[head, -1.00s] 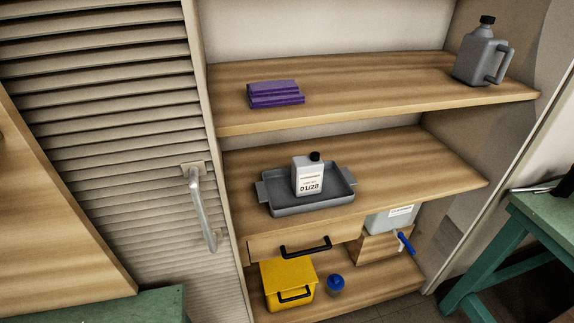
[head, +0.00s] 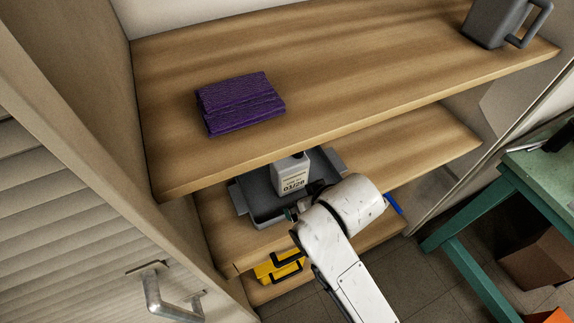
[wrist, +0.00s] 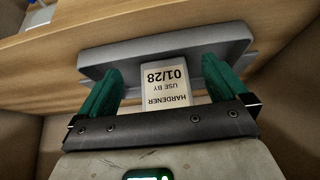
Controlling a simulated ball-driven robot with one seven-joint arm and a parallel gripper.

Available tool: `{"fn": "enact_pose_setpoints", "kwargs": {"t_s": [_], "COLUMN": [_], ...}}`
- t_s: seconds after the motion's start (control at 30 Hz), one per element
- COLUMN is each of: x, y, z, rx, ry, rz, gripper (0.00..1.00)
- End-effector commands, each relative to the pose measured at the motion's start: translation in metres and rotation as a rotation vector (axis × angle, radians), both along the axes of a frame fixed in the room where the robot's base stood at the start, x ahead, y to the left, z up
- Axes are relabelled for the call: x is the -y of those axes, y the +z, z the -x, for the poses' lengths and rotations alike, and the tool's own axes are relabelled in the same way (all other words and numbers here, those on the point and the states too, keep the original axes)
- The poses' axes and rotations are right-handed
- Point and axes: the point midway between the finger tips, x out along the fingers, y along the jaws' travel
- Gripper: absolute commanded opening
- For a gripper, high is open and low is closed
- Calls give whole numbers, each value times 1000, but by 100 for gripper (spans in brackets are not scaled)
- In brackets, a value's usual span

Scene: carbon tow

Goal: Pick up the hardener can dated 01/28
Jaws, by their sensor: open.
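The hardener can (head: 291,174) is light grey with a white label reading 01/28. It stands in a grey tray (head: 256,203) on the middle shelf; the upper shelf hides its top. In the wrist view the can (wrist: 167,85) shows upside down, its label reading HARDENER, USE BY 01/28. My gripper (wrist: 160,70) is open, its green fingers left and right of the can in that view, with gaps at both sides. I cannot tell whether the fingertips reach alongside the can. In the head view my gripper (head: 296,212) is at the tray's front, partly hidden by my wrist.
The upper shelf (head: 330,85) overhangs the tray and holds a folded purple cloth (head: 240,103) and a grey jug (head: 505,22). A yellow box (head: 277,266) is below. A green table (head: 540,170) stands at the right. A door handle (head: 165,298) is at lower left.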

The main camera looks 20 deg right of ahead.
Motion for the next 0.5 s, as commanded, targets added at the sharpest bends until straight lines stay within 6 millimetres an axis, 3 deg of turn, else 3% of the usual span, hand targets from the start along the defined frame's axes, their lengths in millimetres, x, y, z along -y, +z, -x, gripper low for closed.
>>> {"fn": "enact_pose_setpoints", "kwargs": {"t_s": [0.2, 0.5], "x": [1, 1], "y": [1, 0], "z": [-37, -59], "rx": [-1, -1], "ry": [0, -1], "rz": [1, 0], "gripper": [100, 100]}}
